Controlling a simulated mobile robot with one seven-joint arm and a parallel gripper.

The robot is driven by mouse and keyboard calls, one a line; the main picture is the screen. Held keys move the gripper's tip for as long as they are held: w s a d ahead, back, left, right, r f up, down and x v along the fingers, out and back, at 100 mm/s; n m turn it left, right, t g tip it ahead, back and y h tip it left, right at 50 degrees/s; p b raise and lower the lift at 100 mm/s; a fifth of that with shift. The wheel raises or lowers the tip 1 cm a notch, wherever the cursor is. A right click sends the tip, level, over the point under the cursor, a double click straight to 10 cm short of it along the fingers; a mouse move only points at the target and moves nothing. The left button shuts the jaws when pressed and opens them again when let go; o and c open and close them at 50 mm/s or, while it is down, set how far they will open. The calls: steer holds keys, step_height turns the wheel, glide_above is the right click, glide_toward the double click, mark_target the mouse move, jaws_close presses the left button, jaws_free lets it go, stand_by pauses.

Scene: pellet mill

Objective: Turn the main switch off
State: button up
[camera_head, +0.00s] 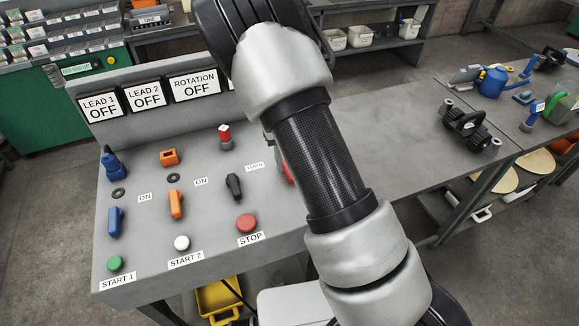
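The control panel (205,205) carries several switches and buttons. A red part (286,172), mostly hidden behind my arm, shows beside the "TURN" label (254,167); no label reading main switch is visible, so I cannot tell if this is it. A black lever knob (234,186) stands left of the arm, and a red-topped knob (225,136) stands above. Orange (176,203) and blue (115,220) handles stand further left, near "ON" labels. My arm crosses the panel's right side. My gripper is not visible.
A red STOP button (246,223), a white START 2 button (181,243) and a green START 1 button (115,263) line the front. Signs read LEAD 1, LEAD 2 and ROTATION OFF. A grey table (400,150) right of my arm has clear space.

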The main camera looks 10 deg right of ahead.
step_height(320, 180, up, 14)
steer(key=shift+r, duration=0.2)
stand_by(0.4)
steer(key=s+d+r+n+t, duration=0.1)
steer(key=s+r+n+t, duration=0.1)
steer(key=s+r+n, duration=0.3)
steer(key=s+d+r+n+t, duration=0.1)
steer(key=s+r+n, duration=0.4)
steer(key=s+n, duration=0.7)
steer(key=s+d+r+n+t, duration=0.1)
steer(key=s+r+n, duration=0.4)
steer(key=n, duration=1.2)
steer(key=shift+s+t, duration=0.8)
steer(key=shift+s, duration=1.1)
